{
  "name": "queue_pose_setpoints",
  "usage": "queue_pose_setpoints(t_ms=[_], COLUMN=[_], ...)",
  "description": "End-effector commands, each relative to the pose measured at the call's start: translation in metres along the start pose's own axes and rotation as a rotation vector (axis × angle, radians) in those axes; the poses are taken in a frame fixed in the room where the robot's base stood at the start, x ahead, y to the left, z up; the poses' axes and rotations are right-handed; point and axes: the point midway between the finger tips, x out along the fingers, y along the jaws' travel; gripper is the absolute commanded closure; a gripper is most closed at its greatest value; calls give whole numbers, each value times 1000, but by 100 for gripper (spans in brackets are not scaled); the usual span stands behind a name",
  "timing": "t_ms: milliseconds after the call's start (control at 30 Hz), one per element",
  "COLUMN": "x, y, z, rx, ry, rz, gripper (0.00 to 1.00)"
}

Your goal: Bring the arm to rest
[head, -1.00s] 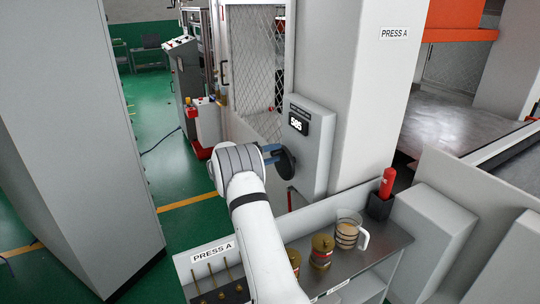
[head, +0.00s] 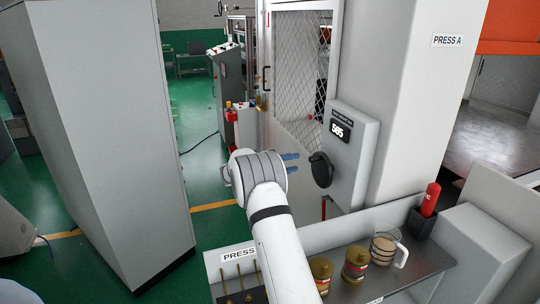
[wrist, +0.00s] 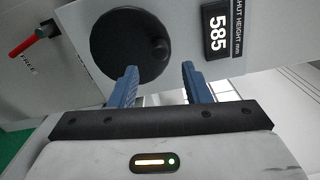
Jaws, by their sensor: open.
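My gripper (head: 291,163) is raised in front of the press, its blue fingers pointing right. In the wrist view my gripper (wrist: 160,72) is open, with nothing between its two blue fingers. A black handwheel (head: 321,169) with a small knob sits on a grey box (head: 350,160) on the press column. The handwheel also shows beyond the fingers in the wrist view (wrist: 120,45). In the head view a gap separates the fingertips from the wheel. A display above it (head: 340,132) reads 585.
A shelf (head: 420,262) below on the right holds two brown-lidded tins (head: 355,262), a jug (head: 383,248) and a red bottle (head: 430,199) in a black holder. A grey cabinet (head: 110,130) stands left. Green floor (head: 200,170) lies open between cabinet and press.

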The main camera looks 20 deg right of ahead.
Motion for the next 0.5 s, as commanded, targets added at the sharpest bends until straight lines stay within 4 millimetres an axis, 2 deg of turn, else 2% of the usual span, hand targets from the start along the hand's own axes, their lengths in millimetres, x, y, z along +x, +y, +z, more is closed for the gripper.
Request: queue_pose_setpoints(t_ms=[167, 267, 367, 500], x=[0, -2, -7, -21], y=[-2, -10, -23, -44], z=[-1, -9, -27, -68], rx=[12, 81, 227, 512], ry=[2, 18, 57, 164], rz=[7, 47, 129, 278], gripper=[57, 57, 57, 57])
